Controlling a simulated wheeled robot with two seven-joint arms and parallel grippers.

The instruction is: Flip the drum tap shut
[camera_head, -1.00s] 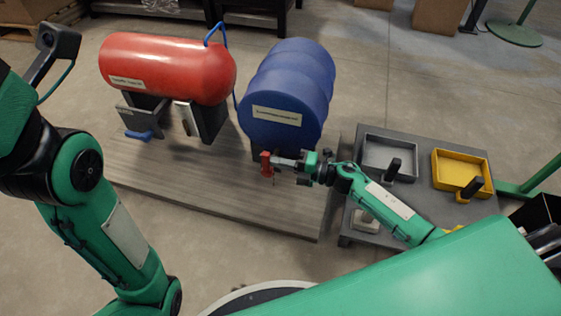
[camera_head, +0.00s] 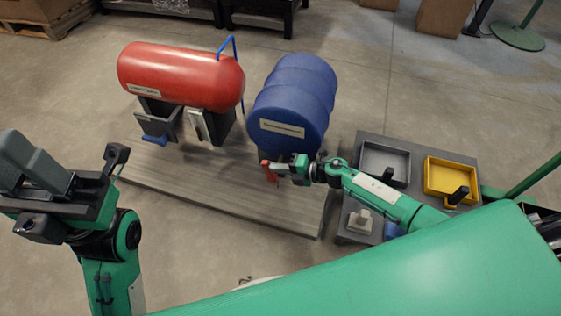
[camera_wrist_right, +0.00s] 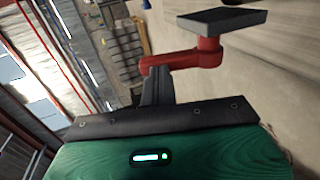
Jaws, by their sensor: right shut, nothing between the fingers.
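The blue drum (camera_head: 290,105) lies on its side on a stand, with a pale label on its near end. The red tap (camera_head: 268,172) is low in front of that end. My right gripper (camera_head: 280,168) is shut and empty right at the tap. In the right wrist view the red tap lever (camera_wrist_right: 185,61) runs sideways, close beside my dark finger (camera_wrist_right: 157,88); I cannot tell whether they touch. The tap's outlet and valve position are unclear. My left gripper (camera_head: 32,165) is at the left, far from the drum; its finger gap is unclear.
A red tank (camera_head: 180,75) on dark supports stands left of the drum on a wooden platform (camera_head: 220,195). At right, a grey table (camera_head: 362,195) holds a grey tray (camera_head: 385,180) and a yellow tray (camera_head: 430,190). The platform's front is clear.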

